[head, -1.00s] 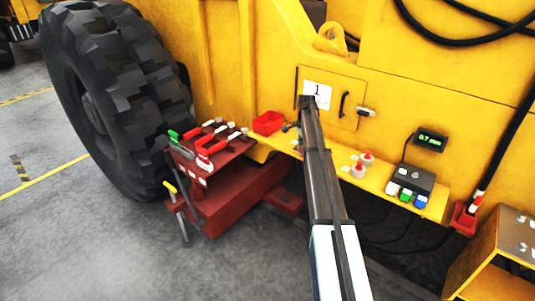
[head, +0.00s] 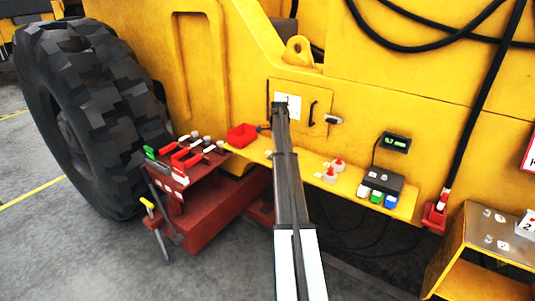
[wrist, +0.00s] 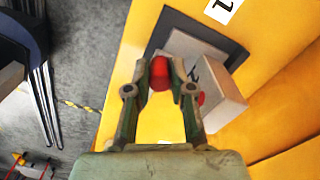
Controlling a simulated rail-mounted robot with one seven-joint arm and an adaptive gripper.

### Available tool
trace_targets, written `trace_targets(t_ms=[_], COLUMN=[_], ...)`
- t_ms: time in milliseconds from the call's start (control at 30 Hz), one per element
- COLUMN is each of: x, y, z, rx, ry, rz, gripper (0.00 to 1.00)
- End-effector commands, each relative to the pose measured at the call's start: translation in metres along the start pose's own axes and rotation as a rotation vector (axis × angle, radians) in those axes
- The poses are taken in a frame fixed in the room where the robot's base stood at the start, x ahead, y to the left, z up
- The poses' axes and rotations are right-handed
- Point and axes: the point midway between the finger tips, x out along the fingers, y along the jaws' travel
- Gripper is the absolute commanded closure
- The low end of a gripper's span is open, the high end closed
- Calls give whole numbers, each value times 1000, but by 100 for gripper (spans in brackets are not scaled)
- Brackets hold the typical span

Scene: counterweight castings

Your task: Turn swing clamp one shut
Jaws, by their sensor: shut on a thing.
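In the wrist view the two green fingers of my gripper (wrist: 161,66) are closed around a red rounded knob (wrist: 160,76). The knob is beside a pale grey block (wrist: 222,104), in front of a dark plate (wrist: 232,48) on a yellow surface. I take the knob and block as parts of swing clamp one, but its full shape is hidden behind the fingers. A white label "1" (wrist: 222,8) is above. In the head view my arm reaches to the label "1" (head: 289,103) and hides the clamp and most of my gripper.
A yellow panel has a black handle (head: 313,112) and grey latch (head: 334,119). The yellow shelf (head: 258,153) carries a red bin (head: 242,135), red-topped bottles (head: 333,168) and a dark box (head: 383,180). A red stand (head: 218,205) is left, a large tyre (head: 95,115) beyond it.

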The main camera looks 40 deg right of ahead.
Motion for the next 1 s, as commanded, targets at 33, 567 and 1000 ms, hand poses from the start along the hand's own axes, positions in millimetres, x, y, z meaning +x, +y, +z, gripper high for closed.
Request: trace_targets(t_ms=[33,567,1000], x=[0,0,-24], y=[-2,-2,-1], z=[-2,-2,-1], rx=[6,5,4], ry=[0,0,0], rz=[-2,-2,-2], gripper=[100,52,52])
